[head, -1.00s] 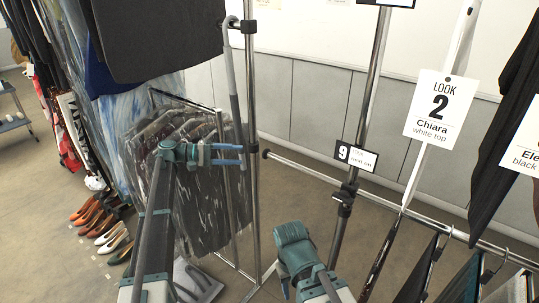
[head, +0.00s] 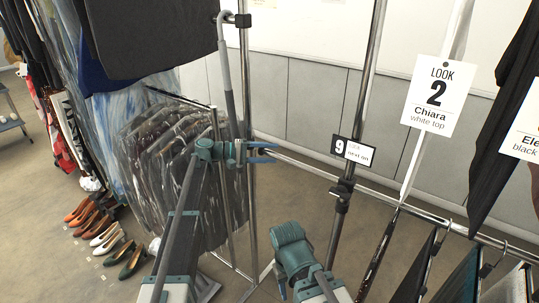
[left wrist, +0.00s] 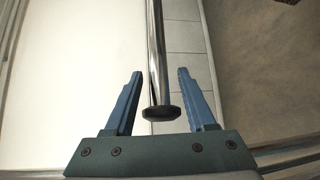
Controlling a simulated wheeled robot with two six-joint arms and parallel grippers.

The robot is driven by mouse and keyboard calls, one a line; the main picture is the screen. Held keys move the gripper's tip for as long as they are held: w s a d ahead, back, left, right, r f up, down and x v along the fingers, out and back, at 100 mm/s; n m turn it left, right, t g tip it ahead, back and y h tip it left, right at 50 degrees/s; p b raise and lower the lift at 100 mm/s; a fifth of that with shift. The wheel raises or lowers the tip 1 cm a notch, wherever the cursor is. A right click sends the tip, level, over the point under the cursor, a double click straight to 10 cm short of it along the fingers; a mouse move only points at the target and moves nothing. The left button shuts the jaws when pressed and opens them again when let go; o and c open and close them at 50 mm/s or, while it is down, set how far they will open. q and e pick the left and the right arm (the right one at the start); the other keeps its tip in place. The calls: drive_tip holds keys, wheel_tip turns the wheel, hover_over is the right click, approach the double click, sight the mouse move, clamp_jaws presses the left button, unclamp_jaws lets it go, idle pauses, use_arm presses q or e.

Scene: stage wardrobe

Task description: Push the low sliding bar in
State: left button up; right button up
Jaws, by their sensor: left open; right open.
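The low sliding bar (head: 395,211) is a chrome tube running from the middle of the head view down to the lower right. Its dark round end cap (left wrist: 161,113) shows in the left wrist view, between my two open blue fingers, with a gap on each side. My left gripper (head: 274,153) is open and empty at the bar's left end, and in the head view its fingers cover that end. My right gripper (head: 281,284) is low in the head view, well below the bar, with its fingers mostly hidden by its own wrist.
Chrome uprights (head: 359,120) stand in front of the wall, one with a "9" tag (head: 352,151). Bagged garments (head: 170,150) hang behind my left arm. A "Look 2" card (head: 438,95) and dark clothes are at right. Shoes (head: 125,258) lie on the floor at left.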

use_arm(q)
drive_tip(key=shift+d, duration=0.1)
clamp_jaws()
idle(0.3)
drive_tip(key=shift+w, duration=0.1)
idle(1.0)
